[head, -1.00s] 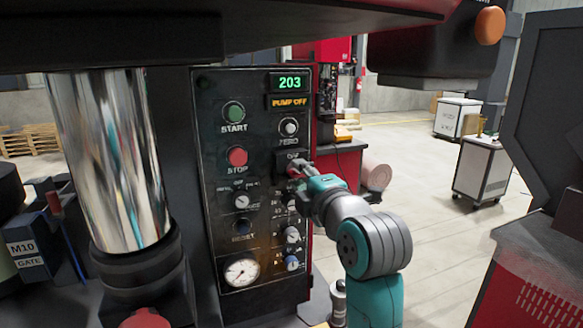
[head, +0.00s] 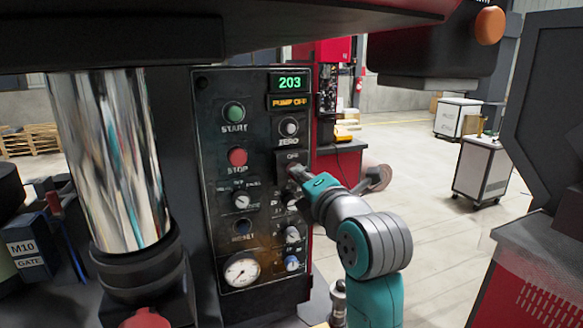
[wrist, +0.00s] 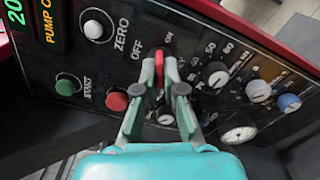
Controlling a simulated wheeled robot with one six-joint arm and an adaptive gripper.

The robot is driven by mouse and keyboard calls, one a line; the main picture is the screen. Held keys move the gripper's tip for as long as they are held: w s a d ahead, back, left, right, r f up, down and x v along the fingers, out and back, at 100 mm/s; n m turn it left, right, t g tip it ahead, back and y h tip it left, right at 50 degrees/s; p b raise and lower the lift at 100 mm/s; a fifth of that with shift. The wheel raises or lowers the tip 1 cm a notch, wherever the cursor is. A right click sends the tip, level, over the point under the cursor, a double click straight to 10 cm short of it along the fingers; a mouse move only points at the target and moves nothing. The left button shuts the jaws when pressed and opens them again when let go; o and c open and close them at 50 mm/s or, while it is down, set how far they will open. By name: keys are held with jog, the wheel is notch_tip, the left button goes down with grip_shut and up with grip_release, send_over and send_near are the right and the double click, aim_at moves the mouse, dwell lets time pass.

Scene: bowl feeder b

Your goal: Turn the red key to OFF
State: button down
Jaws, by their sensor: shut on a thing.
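The red key (wrist: 159,68) sits in its switch on the dark control panel (head: 215,90). My gripper (wrist: 161,76) is shut on the key, one finger on each side. In the head view my gripper (head: 296,174) reaches the panel from the right, just below the OFF label (head: 292,156), and covers most of the key. Which mark the key points at is hard to tell.
The green START button (head: 233,112), red STOP button (head: 237,157) and white ZERO knob (head: 289,127) are close by. Several small knobs and a gauge (head: 241,271) lie below. Displays read 203 and PUMP OFF. A shiny column (head: 110,160) stands left; open floor lies right.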

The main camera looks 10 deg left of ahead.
jog(key=shift+n, duration=0.3)
jog(key=n, duration=0.4)
jog(key=shift+n, duration=0.3)
jog(key=n, duration=0.5)
dwell(0.3)
jog(key=c, duration=1.2)
grip_release()
jog(key=shift+s, duration=0.1)
